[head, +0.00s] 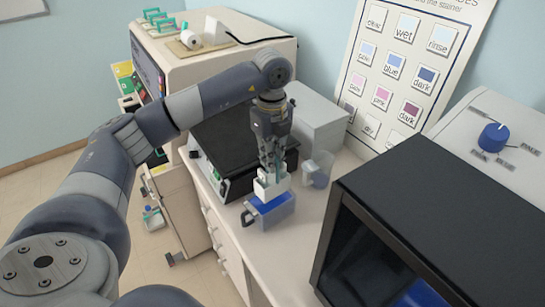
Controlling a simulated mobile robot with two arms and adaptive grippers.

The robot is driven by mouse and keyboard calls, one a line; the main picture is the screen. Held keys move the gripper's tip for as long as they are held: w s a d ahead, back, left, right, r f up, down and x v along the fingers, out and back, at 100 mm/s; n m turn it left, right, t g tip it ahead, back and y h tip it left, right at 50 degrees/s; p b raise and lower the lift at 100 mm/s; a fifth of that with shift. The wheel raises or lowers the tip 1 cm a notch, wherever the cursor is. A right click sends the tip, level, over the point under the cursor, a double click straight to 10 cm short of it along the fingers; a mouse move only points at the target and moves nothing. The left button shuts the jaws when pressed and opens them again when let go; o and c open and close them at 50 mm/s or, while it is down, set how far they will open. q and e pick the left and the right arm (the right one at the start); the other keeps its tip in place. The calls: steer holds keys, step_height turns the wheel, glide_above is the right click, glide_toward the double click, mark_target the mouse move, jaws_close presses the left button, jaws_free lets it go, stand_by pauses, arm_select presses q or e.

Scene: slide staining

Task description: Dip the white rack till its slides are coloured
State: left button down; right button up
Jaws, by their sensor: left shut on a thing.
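My left gripper (268,157) points down and is shut on the white rack (263,187). The rack is at the top of a grey-walled bath (276,215) with blue liquid (270,202) and a dark handle on its left. The rack's lower end overlaps the bath's opening; I cannot tell how deep it sits in the liquid. The slides in the rack are too small to make out, so their colour cannot be told. My right gripper is not in view.
A clear beaker (318,170) stands right of the bath. A black-topped device (232,140) stands behind. A large black box (440,220) fills the right front. A wall chart (405,70) shows colour swatches. The counter (290,255) in front of the bath is clear.

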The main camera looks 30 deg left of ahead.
mark_target(270, 178)
arm_select(q)
steer(key=shift+s+f+b, duration=0.5)
steer(key=shift+s+f, duration=0.05)
steer(key=shift+s, duration=0.05)
steer(key=shift+f, duration=0.35)
steer(key=shift+w+f+b, duration=0.2)
steer(key=shift+f+b, duration=1.2)
steer(key=shift+f, duration=0.35)
steer(key=shift+f+b, duration=0.4)
steer(key=shift+f, duration=0.25)
steer(key=shift+f+b, duration=0.8)
steer(key=shift+f, duration=0.4)
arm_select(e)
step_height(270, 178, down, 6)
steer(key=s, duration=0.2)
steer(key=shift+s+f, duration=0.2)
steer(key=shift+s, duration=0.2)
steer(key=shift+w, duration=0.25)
arm_select(q)
steer(key=shift+r, duration=0.15)
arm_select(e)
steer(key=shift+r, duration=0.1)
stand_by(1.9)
